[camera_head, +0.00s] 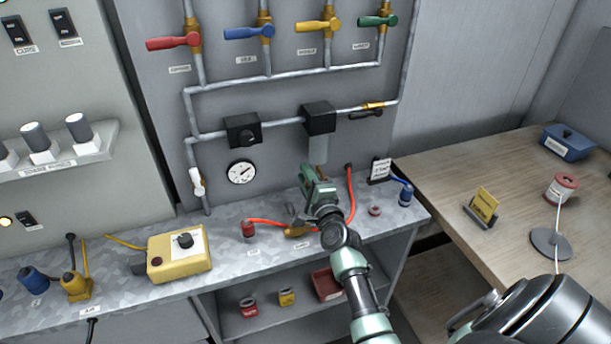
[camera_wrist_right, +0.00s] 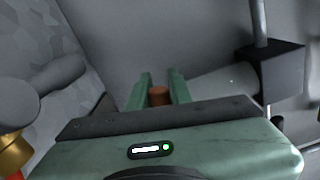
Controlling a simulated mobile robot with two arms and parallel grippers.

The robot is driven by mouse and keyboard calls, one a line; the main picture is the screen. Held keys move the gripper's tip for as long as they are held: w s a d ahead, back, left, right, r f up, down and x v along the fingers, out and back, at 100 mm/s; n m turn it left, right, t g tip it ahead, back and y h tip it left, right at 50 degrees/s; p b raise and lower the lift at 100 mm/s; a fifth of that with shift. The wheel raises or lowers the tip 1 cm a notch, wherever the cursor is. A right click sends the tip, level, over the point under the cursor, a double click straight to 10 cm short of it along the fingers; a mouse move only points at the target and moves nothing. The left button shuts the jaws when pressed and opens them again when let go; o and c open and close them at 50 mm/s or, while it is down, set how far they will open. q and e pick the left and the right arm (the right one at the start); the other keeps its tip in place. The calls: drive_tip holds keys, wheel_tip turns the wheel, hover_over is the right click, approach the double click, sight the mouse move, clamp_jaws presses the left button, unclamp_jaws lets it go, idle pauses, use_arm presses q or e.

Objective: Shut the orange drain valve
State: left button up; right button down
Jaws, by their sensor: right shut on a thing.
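My right gripper (camera_head: 309,174) is at the underside of the grey filter bowl (camera_head: 318,148), which hangs below a black block (camera_head: 319,117) on the wall panel. In the right wrist view the two green fingers (camera_wrist_right: 160,92) are shut on the orange drain valve (camera_wrist_right: 160,96), a small round knob at the end of the bowl (camera_wrist_right: 222,84). In the head view the gripper hides the valve. I cannot tell from the frames which way the valve is turned. My left gripper is not in view.
Coloured-handled valves (camera_head: 256,32) line the pipe above. A gauge (camera_head: 241,172) sits left of the bowl. The bench (camera_head: 222,262) holds a yellow box (camera_head: 179,254), a red hose (camera_head: 351,190) and a small sign (camera_head: 380,168). A wooden table (camera_head: 450,185) stands right.

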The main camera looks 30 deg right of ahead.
drive_tip(key=f+n, duration=0.1)
drive_tip(key=n, duration=0.1)
drive_tip(key=shift+f+n, duration=0.1)
drive_tip(key=shift+n, duration=0.2)
drive_tip(key=c, duration=1.3)
unclamp_jaws()
drive_tip(key=shift+a, duration=0.1)
drive_tip(key=b+v, duration=0.1)
drive_tip(key=v, duration=0.6)
drive_tip(key=shift+s, duration=0.4)
